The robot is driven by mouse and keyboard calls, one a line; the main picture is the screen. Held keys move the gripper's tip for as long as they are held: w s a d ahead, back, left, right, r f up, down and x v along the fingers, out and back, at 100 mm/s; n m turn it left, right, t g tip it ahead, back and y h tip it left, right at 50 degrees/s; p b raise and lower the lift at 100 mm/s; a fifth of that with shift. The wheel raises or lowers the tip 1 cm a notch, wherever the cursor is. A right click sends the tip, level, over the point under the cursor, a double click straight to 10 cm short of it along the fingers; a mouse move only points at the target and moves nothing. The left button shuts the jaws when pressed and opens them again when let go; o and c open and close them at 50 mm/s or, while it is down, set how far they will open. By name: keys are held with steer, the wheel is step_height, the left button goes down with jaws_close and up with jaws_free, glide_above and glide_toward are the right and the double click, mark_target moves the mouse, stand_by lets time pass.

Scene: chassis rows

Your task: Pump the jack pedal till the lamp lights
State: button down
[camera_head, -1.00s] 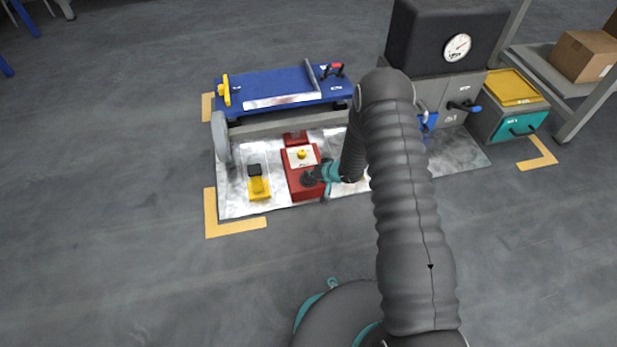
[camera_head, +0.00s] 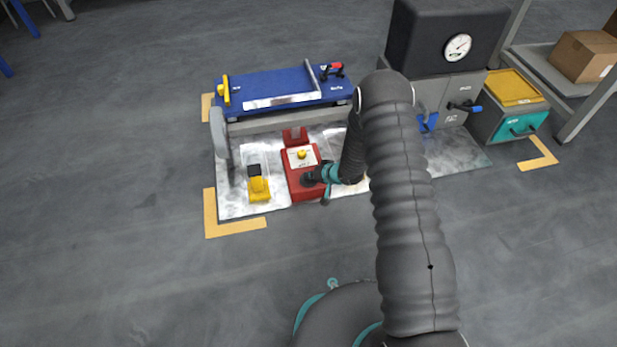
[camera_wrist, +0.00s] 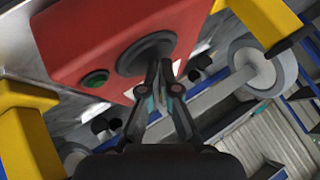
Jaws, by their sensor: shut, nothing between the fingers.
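A red floor unit (camera_head: 309,193) stands on the metal plate in the head view, with a pale panel and a yellow knob (camera_head: 302,154) on top. A black round pad (camera_head: 308,180) sits near its front. A yellow pedal-like part (camera_head: 259,189) with a black top stands to its left. I cannot tell for sure which is the jack pedal. My gripper (camera_head: 314,176) is at the red unit's pad. In the wrist view my gripper (camera_wrist: 165,78) is shut and empty, its tips over the dark pad (camera_wrist: 146,53); touching is unclear. A dark green round part (camera_wrist: 95,78) shows no clear glow.
A blue-topped bench (camera_head: 275,85) stands behind. A dark machine with a gauge (camera_head: 457,47) and a teal-drawer cabinet (camera_head: 518,124) are at the right.

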steer(key=shift+r+p, duration=1.05)
steer(key=shift+r, duration=0.3)
steer(key=shift+r+p, duration=1.95)
steer(key=shift+r, duration=0.55)
